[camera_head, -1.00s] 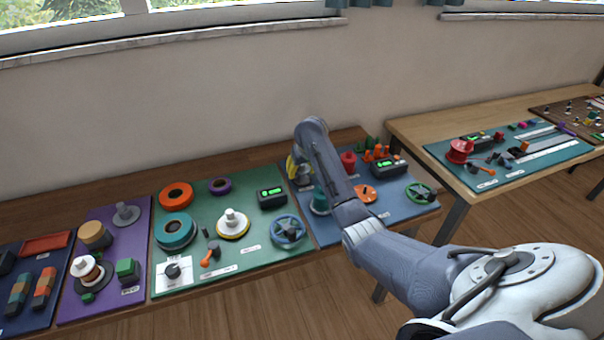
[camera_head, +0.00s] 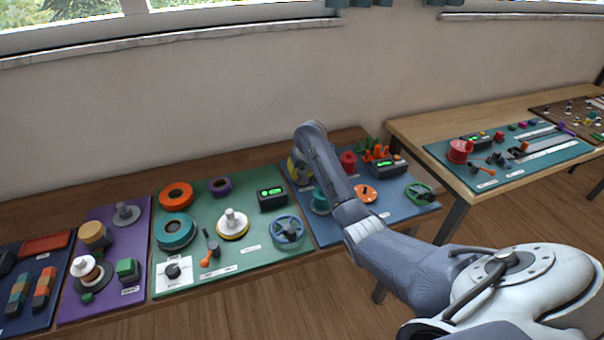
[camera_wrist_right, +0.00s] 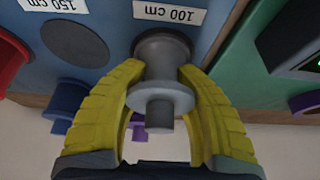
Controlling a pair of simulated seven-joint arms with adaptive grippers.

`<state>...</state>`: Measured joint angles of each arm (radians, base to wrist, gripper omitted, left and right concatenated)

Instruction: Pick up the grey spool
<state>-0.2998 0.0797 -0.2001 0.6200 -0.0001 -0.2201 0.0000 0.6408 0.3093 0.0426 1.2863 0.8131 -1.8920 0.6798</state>
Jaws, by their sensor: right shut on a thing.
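The grey spool (camera_wrist_right: 160,95), with wide flanges and a short post, stands between the yellow fingers of my right gripper (camera_wrist_right: 160,72) in the right wrist view. The fingers are shut on it from both sides. Its far flange is close to the blue board (camera_wrist_right: 110,65), by a "100 cm" label; I cannot tell whether it touches. In the head view only a little yellow of my right gripper (camera_head: 292,168) shows at the back left of the blue board, and my arm hides most of the spool. My left gripper is in no view.
A dark disc (camera_wrist_right: 75,45) and a "150 cm" label lie beside the spool. A blue spool (camera_wrist_right: 68,100) and a red part (camera_wrist_right: 10,60) are near the left finger. A green board with a lit display box (camera_head: 271,198) adjoins the blue board. A teal spool (camera_head: 319,202) stands close to my arm.

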